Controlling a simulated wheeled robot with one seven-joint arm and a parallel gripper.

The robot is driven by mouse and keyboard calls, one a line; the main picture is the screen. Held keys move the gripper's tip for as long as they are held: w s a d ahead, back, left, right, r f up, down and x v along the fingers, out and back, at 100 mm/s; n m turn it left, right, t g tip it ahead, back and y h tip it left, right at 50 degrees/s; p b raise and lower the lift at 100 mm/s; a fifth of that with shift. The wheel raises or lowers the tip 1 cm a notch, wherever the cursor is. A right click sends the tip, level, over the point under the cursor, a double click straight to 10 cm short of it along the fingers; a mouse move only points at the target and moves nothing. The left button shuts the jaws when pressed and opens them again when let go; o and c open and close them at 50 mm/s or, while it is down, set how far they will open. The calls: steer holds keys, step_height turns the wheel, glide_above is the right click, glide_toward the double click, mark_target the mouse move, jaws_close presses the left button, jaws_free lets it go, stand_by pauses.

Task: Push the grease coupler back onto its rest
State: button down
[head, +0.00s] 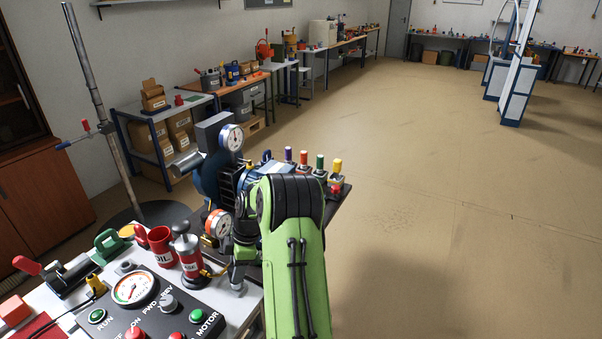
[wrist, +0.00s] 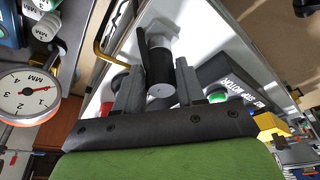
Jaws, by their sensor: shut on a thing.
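My gripper (head: 237,283) is low over the near bench, beside the red grease pot (head: 190,262), mostly hidden behind my green arm in the head view. In the wrist view my gripper (wrist: 158,92) has its two grey fingers either side of a dark cylinder with a grey end face, which I take for the grease coupler (wrist: 158,68). The fingers are shut on it. A black lever-like piece stands beside it. A thin yellow tube (wrist: 101,43) bends close by. The coupler's rest cannot be made out, nor whether the coupler touches it.
An orange-rimmed gauge (head: 217,224) stands just behind my gripper. A red oil cup (head: 162,247) is left of the grease pot. A black control panel (head: 150,305) with buttons and a dial lies in front. Open floor (head: 430,220) is to the right.

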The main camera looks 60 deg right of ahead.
steer(key=shift+f, duration=0.35)
steer(key=c, duration=0.6)
jaws_free()
steer(key=shift+c, duration=1.3)
steer(key=shift+r, duration=0.15)
steer(key=shift+r+p, duration=2.25)
steer(key=shift+r, duration=1.3)
steer(key=shift+f, duration=0.1)
